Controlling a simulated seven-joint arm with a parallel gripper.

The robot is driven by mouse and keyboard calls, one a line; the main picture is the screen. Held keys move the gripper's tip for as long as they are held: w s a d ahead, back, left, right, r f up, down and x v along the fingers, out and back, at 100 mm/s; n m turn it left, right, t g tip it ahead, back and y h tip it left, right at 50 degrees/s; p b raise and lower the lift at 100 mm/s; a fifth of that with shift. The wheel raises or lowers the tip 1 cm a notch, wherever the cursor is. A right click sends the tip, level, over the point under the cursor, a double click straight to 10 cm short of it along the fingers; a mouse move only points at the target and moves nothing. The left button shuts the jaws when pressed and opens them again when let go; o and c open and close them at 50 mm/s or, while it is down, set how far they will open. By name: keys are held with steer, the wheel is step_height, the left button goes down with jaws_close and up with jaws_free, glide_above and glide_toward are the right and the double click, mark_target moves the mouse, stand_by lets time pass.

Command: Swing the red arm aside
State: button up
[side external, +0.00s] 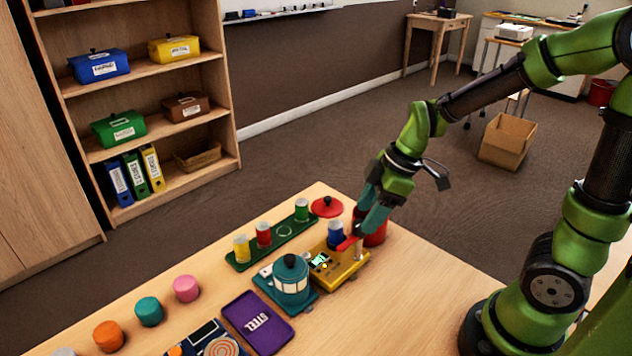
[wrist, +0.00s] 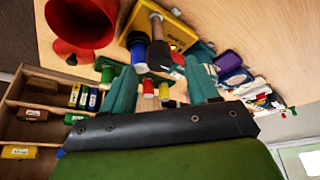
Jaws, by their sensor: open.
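The red arm (side external: 347,243) is a short bar at the post on a yellow box (side external: 347,272), beside a blue cylinder (side external: 335,232). In the side view my gripper (side external: 366,222) is just above and behind the red arm, with its teal fingers pointing down. I cannot tell whether a finger touches the arm.
A green rack (side external: 283,243) with coloured cylinders, a teal lantern-like object (side external: 290,278) and a purple STEEL case (side external: 258,318) are to the left. The table's right part is clear.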

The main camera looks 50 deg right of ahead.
steer(key=v, duration=1.4)
steer(key=shift+r, duration=0.2)
steer(key=s+a+f+m+t+h, duration=0.1)
steer(key=s+a+m+t, duration=0.3)
steer(key=m, duration=0.9)
steer(key=shift+a+f, duration=0.25)
steer(key=shift+a, duration=0.8)
